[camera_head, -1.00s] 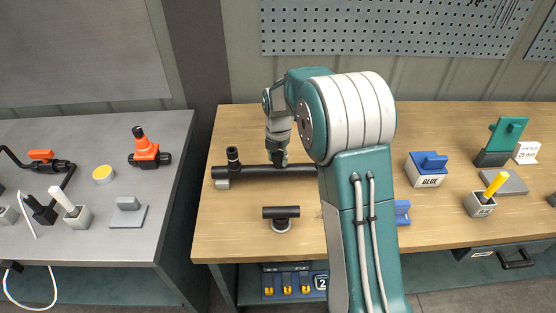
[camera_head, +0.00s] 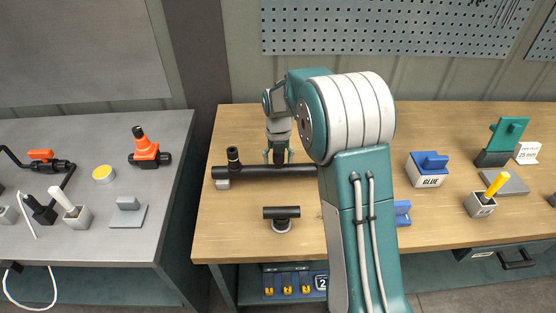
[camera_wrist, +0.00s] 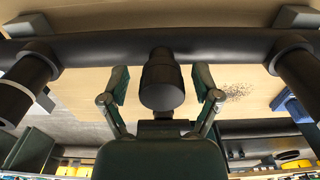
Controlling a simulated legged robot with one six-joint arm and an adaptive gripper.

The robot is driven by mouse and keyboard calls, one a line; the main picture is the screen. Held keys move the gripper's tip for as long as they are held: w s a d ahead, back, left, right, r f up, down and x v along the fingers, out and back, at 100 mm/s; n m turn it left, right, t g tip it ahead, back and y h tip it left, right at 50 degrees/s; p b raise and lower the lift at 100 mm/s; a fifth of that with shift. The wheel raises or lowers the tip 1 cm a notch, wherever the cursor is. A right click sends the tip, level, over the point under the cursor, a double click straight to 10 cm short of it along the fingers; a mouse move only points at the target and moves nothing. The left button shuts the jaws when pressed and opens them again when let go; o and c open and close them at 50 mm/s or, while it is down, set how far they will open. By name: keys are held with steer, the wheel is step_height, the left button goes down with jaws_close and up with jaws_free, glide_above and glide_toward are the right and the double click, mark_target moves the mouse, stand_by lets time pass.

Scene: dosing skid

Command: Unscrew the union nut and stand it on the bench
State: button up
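A long black pipe (camera_head: 250,171) lies across the wooden bench (camera_head: 350,115); it also spans the wrist view (camera_wrist: 230,46). In the wrist view a black round fitting (camera_wrist: 162,80), which looks like the union nut, stands out from the pipe's middle. My gripper (camera_wrist: 161,92) is open, with one finger on each side of this fitting and a visible gap at both sides. In the head view my gripper (camera_head: 277,158) points down over the pipe. The fitting there is hidden by my gripper.
A black upright stub (camera_head: 233,158) stands on the pipe's left end. A black tee piece (camera_head: 281,213) stands in front of the pipe. Bare wood lies left of the tee. My arm hides the bench's middle.

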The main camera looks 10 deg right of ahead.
steer(key=shift+r, duration=0.1)
steer(key=shift+r, duration=3.55)
steer(key=shift+c, duration=0.6)
step_height(320, 180, up, 2)
steer(key=m, duration=0.4)
steer(key=shift+r+m, duration=0.1)
steer(key=shift+m, duration=0.3)
steer(key=m, duration=0.1)
steer(key=r+m, duration=0.1)
steer(key=m, duration=0.1)
steer(key=shift+r, duration=0.1)
steer(key=shift+m, duration=0.3)
steer(key=shift+f, duration=5)
steer(key=c, duration=1.1)
